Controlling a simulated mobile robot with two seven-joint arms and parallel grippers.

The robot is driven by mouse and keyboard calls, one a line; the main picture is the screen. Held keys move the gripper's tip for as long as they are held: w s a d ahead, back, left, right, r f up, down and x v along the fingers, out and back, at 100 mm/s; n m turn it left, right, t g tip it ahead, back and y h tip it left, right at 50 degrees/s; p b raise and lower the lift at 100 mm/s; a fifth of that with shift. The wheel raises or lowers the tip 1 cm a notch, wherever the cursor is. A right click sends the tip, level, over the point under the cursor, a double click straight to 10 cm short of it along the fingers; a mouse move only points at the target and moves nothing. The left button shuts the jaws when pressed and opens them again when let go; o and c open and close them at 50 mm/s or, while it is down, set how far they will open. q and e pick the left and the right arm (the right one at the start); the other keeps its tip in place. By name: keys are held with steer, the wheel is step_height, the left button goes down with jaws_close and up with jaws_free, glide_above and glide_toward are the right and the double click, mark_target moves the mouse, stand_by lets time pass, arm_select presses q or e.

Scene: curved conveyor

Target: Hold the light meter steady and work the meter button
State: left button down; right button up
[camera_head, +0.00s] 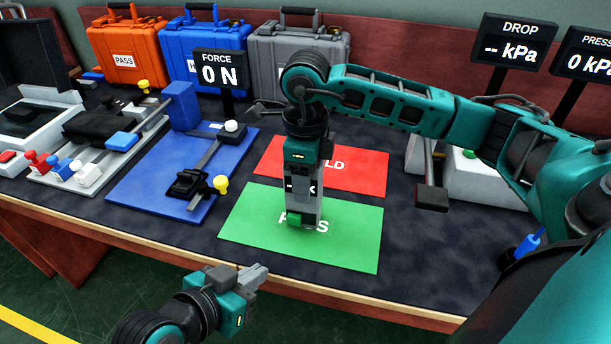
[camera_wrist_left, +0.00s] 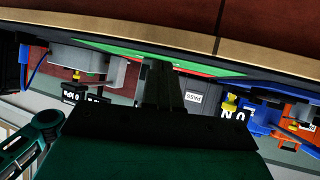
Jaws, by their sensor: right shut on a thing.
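My right gripper (camera_head: 305,200) reaches straight down over the green PASS mat (camera_head: 350,245). It is shut on a narrow grey piece with a small dark display (camera_head: 291,186) whose text partly shows, seemingly the light meter. A small green part (camera_head: 296,220) shows at its low end; I cannot tell if it is the meter button. The fingers and wrist hide much of the piece, and I cannot tell whether it touches the mat. My left gripper (camera_head: 258,274) is in front of the table edge, apart from the meter, its fingers together and empty. They also show in the left wrist view (camera_wrist_left: 163,85).
A red mat (camera_head: 362,172) lies behind the green one. A blue fixture board (camera_head: 140,190) with a FORCE display (camera_head: 219,70) stands left. Orange (camera_head: 128,50), blue (camera_head: 203,50) and grey (camera_head: 290,52) cases line the back. A DROP display (camera_head: 515,42) stands right.

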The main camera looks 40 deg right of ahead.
mark_target(286, 245)
arm_select(q)
steer(key=shift+w+d+r+m+g, duration=0.1)
steer(key=shift+w+d+m+g, duration=0.45)
steer(key=shift+d, duration=0.9)
steer(key=shift+w+d+m+g, duration=0.25)
steer(key=shift+w+d, duration=0.6)
steer(key=shift+d, duration=0.65)
steer(key=shift+w+d+r+m+g, duration=0.1)
steer(key=shift+w+d+m+g, duration=0.35)
steer(key=shift+d, duration=1)
steer(key=shift+w+d, duration=0.1)
steer(key=shift+w, duration=0.2)
steer(key=shift+w+d, duration=0.25)
steer(key=shift+s+a, duration=0.35)
